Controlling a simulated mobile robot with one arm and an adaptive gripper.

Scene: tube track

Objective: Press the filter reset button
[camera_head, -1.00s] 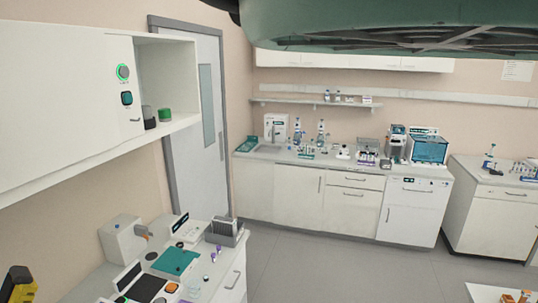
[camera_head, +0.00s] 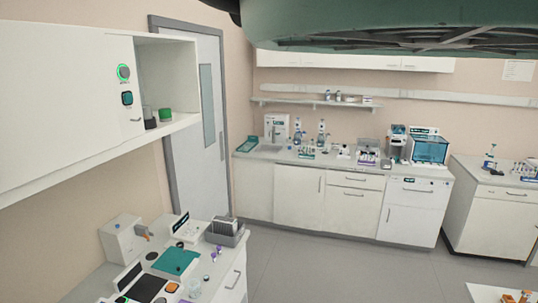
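A round button with a bright green ring (camera_head: 123,72) is on the white wall cabinet at the left, beside an open shelf bay. A dark, rounded-square control with a teal face (camera_head: 127,98) sits just below it. The small lettering is too small to read, so I cannot tell which of them is the filter reset button. My gripper is not in view, and nothing covers either control.
The white wall cabinet (camera_head: 60,95) overhangs a left counter crowded with devices, including a teal mat (camera_head: 175,261). A green cup (camera_head: 165,114) stands in the open bay. A grey door (camera_head: 190,130) is behind. The grey floor (camera_head: 310,265) is clear in the middle.

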